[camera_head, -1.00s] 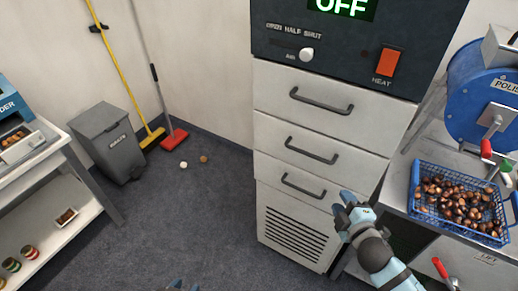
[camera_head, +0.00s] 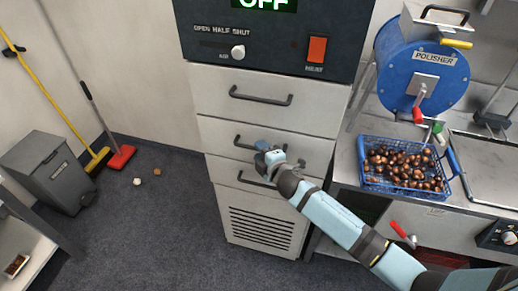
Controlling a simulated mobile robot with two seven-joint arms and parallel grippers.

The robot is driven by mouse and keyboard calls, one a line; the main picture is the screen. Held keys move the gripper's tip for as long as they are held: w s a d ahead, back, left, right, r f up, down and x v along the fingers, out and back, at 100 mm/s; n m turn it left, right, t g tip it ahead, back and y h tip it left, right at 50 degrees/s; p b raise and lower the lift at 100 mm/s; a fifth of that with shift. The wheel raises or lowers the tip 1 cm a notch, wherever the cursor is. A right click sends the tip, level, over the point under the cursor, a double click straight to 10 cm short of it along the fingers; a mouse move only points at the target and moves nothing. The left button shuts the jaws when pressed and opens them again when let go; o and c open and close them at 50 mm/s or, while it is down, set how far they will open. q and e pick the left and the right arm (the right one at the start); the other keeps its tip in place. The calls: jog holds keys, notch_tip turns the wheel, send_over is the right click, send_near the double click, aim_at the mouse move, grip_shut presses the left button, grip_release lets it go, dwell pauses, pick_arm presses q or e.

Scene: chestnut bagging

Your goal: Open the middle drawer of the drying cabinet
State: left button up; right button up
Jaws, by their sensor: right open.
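The drying cabinet (camera_head: 262,55) stands in the middle, with a dark control panel above three pale drawers. The middle drawer (camera_head: 218,131) looks shut, flush with the drawers above and below. Its dark bar handle (camera_head: 243,146) is partly hidden behind my right gripper. My right gripper (camera_head: 266,150) is open, in front of the right part of that handle; I cannot tell whether it touches it. The top drawer's handle (camera_head: 261,97) and the bottom drawer's handle (camera_head: 252,182) are free. My left gripper is not in view.
A blue basket of chestnuts (camera_head: 362,178) sits on the steel counter at right, below the blue polisher (camera_head: 423,70). The floor (camera_head: 150,225) before the cabinet is mostly clear.

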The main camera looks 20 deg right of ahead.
jog(key=shift+w+a+f, duration=0.1)
jog(key=shift+w+a, duration=0.05)
jog(key=shift+w, duration=0.55)
grip_shut()
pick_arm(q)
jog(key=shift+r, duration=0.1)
